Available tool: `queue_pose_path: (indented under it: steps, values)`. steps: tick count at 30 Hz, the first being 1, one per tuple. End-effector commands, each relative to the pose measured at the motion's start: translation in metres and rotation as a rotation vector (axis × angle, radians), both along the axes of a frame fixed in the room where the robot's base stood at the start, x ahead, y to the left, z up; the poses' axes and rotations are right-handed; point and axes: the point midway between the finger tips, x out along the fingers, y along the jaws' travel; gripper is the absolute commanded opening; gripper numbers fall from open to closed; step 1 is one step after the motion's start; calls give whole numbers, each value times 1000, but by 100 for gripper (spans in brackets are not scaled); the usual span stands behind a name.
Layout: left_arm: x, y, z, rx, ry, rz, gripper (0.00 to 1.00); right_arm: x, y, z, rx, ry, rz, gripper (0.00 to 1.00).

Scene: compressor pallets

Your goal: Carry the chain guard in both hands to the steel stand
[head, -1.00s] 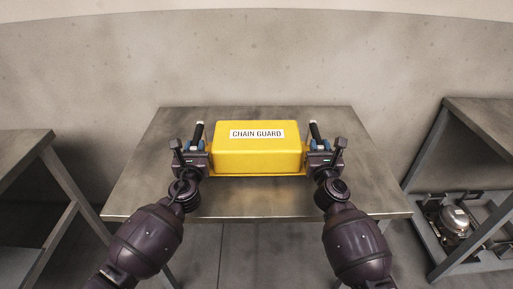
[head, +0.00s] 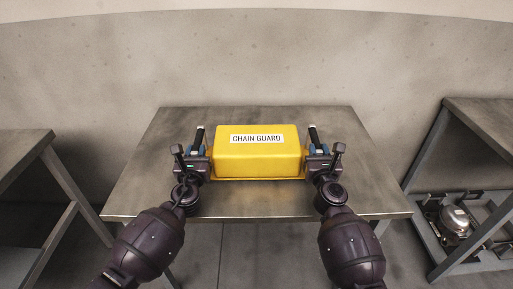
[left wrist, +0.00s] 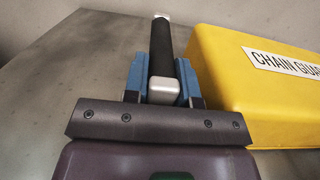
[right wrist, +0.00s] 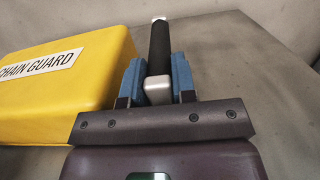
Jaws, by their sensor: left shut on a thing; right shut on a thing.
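The chain guard (head: 257,158) is a yellow box with a white label reading CHAIN GUARD, in the middle of the head view over the steel table (head: 350,190). It looks level. My left gripper (head: 196,150) is shut on the dark handle at its left end; the handle (left wrist: 162,55) stands between blue pads in the left wrist view. My right gripper (head: 317,150) is shut on the handle at its right end, which also shows in the right wrist view (right wrist: 158,50). I cannot tell whether the guard's underside touches the table.
Another steel table (head: 25,150) stands at the left edge. A steel rack (head: 480,120) at the right edge holds a metal compressor-like part (head: 455,219) on its lower shelf. A bare wall stands behind. The tabletop around the guard is clear.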

Motion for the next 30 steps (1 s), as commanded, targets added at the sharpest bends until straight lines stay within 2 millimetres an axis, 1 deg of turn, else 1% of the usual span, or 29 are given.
queue_pose_path:
  steps: [1,17,18,22,23,30]
  values:
    - [1,2,6,5,-10,5,0,2,-4,7,-1,-9,-9,0]
    - [1,2,0,5,-12,4,0,2,-4,0,-4,-7,-10,0]
    - [1,2,-3,5,-6,4,28,1,-4,-4,-3,-1,-10,28]
    - [1,1,-3,4,-6,2,48,1,-3,-4,-1,-1,-8,48]
    - [0,1,-4,4,-5,2,51,1,-3,-5,-1,0,-7,51]
    - [0,0,-6,3,-3,1,51,1,-1,-7,-1,2,-4,51]
